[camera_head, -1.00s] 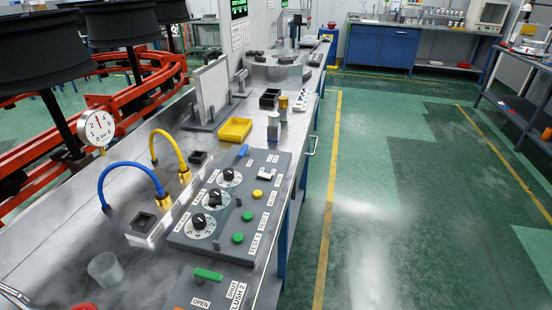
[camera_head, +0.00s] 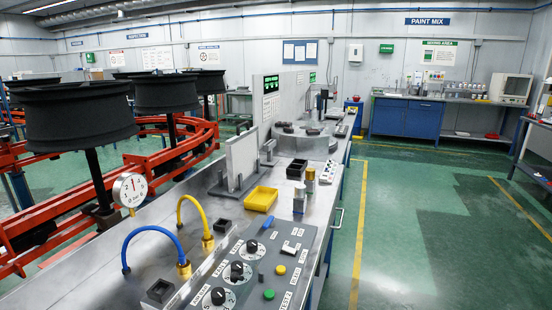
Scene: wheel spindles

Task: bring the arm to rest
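My arm and gripper do not show in the head view. The long metal workbench (camera_head: 110,265) runs from the lower left toward the back. On it sits a grey control panel (camera_head: 262,262) with black dials, green and yellow buttons and a blue lever. A blue hose (camera_head: 150,230) and a yellow hose (camera_head: 190,200) arch up beside the panel. A round pressure gauge (camera_head: 130,189) stands at the bench's left edge.
Black wheels (camera_head: 75,112) stand on spindles along a red rail (camera_head: 45,218) at left. A yellow tray (camera_head: 261,198) and small cylinders (camera_head: 299,198) sit on the bench. A blue cabinet (camera_head: 407,117) stands at the back. The green floor (camera_head: 410,220) at right is clear.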

